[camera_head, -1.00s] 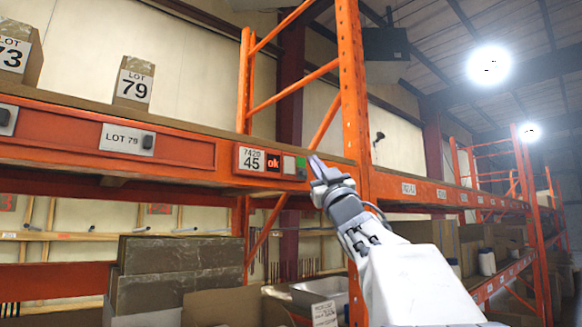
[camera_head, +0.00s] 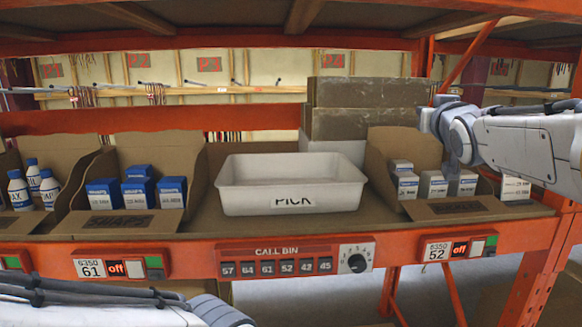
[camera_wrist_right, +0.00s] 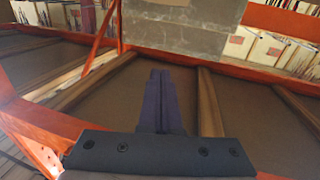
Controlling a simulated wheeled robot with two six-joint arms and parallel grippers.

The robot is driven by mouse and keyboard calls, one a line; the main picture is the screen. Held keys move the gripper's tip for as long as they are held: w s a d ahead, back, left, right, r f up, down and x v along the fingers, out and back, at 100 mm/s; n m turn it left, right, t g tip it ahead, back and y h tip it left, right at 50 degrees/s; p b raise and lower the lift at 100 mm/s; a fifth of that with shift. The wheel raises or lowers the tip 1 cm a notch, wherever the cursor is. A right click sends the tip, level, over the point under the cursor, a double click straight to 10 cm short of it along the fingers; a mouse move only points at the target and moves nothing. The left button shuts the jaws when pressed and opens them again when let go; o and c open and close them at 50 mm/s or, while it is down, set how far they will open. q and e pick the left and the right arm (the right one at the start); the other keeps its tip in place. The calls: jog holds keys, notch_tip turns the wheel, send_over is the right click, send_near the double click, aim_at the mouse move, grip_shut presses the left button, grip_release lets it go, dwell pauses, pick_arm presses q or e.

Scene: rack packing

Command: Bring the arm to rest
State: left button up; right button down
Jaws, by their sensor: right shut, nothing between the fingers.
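My right arm (camera_head: 525,140) comes in from the right in the head view, raised in front of the right part of the shelf bay. Its wrist end is above the right-hand carton of small boxes, and its fingers are hard to make out there. In the right wrist view my right gripper (camera_wrist_right: 160,78) is shut, with its two dark fingers together and nothing between them. Shelf boards and orange beams lie beyond the fingers. Part of my left arm (camera_head: 110,305) crosses the lower left of the head view. Its gripper is not visible.
An empty white PICK tray (camera_head: 292,200) stands mid-shelf. Cartons hold bottles (camera_head: 48,188), blue boxes (camera_head: 138,194) and white boxes (camera_head: 433,184). The CALL BIN panel (camera_head: 294,259) is on the orange front beam. Labels 61 (camera_head: 95,267) and 52 (camera_head: 437,250) read off.

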jog(key=s+a+f+n+g+y+b, duration=0.15)
jog(key=s+a+f+g, duration=0.3)
jog(key=a+f, duration=0.65)
jog(key=s+a+f+n+g+y+b, duration=0.1)
jog(key=s+a+f+n+g+y, duration=0.2)
jog(key=s+a+f, duration=0.8)
jog(key=s+a+f+n+g+b, duration=0.1)
jog(key=s+f+n+g, duration=0.3)
jog(key=s+f+g, duration=0.6)
jog(key=s+f, duration=1.1)
jog(key=shift+h, duration=0.35)
jog(key=shift+a+g, duration=0.1)
jog(key=shift+g, duration=0.15)
